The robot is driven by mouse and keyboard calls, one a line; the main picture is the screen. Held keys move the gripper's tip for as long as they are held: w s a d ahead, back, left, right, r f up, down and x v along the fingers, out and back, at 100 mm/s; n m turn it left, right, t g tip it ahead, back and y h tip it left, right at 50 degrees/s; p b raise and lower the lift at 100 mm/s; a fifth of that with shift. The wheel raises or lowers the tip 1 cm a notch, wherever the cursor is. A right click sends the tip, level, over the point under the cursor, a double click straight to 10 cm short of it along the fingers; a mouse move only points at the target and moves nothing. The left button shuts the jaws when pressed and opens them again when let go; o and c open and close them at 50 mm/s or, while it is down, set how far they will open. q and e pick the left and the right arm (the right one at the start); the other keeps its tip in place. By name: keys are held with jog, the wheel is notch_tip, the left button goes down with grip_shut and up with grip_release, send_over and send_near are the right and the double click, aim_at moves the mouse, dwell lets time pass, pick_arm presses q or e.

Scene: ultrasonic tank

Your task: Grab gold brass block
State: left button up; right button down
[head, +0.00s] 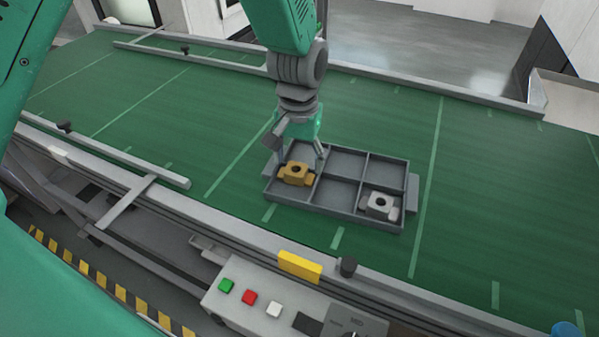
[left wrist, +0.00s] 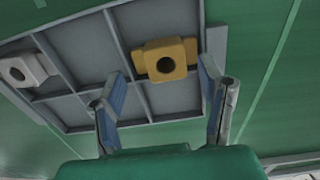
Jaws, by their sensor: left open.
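The gold brass block (head: 295,173) lies in the front left compartment of a grey divided tray (head: 340,221). It has a round dark hole in its top. My left gripper (head: 299,155) is above that end of the tray, pointing down, close over the block. In the left wrist view the brass block (left wrist: 166,60) shows beyond and between the two spread fingers of the left gripper (left wrist: 163,95). The fingers are open with nothing between their tips that I can see held. My right gripper is not in view.
A silver-grey block (head: 380,205) sits in the front right compartment; the other compartments look empty. The tray rests on a green conveyor belt (head: 470,180) with grey side rails. A control panel (head: 262,306) with coloured buttons stands at the near edge.

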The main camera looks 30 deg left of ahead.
aim_at(296, 169)
pick_arm(q)
jog(key=f, duration=0.2)
jog(key=shift+a+f, duration=0.3)
jog(key=shift+a, duration=0.05)
jog(key=shift+s+a+f, duration=0.1)
jog(key=shift+s+f, duration=0.05)
jog(key=shift+f, duration=0.1)
jog(key=shift+d, duration=0.25)
grip_shut()
jog(key=shift+d, duration=0.25)
jog(key=shift+a, duration=0.1)
jog(key=shift+a, duration=0.2)
